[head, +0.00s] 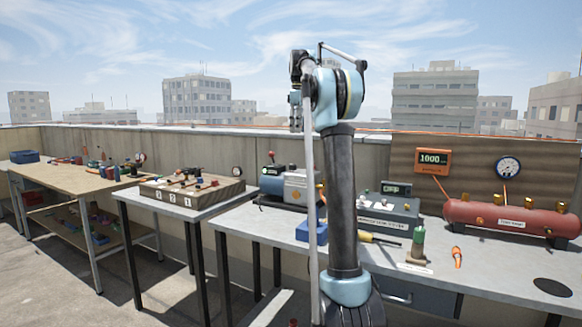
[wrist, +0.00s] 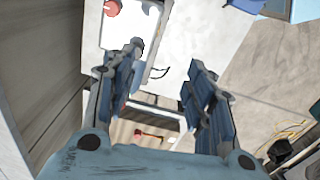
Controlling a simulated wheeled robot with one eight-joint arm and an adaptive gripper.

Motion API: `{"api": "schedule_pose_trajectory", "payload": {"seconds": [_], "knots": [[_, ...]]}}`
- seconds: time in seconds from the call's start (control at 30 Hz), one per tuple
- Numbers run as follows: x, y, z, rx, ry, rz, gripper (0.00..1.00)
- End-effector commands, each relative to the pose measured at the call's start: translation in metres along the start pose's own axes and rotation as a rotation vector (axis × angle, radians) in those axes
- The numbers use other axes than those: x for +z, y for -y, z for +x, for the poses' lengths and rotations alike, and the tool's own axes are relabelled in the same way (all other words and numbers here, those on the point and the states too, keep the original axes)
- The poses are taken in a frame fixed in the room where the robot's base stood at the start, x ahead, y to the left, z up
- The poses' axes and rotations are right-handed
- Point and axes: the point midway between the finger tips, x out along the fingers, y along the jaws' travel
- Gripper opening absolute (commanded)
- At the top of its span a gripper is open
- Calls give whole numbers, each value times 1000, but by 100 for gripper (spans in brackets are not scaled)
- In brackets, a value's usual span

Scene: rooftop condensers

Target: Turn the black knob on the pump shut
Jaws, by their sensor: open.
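A red tank (head: 512,219) stands at the right of the bench, with a yellow-handled tool (head: 380,239) and green bottle (head: 417,243) nearer. A numbered manifold box (head: 190,190) is on the left table. A blue box (head: 311,231) sits in front of the pump.

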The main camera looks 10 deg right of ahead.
Motion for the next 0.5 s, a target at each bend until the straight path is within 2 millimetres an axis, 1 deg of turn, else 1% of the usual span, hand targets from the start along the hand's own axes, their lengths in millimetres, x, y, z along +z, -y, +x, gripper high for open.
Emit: {"api": "schedule_pose_trajectory", "payload": {"seconds": [0.03, 0.2, 0.33, 0.5], "knots": [[-7, -11, -1, -4, 2, -25, 49], [-23, -37, -2, -16, 8, -104, 49], [-31, -49, 0, -22, 10, -144, 49], [-34, -54, 1, -25, 11, -165, 49]]}}
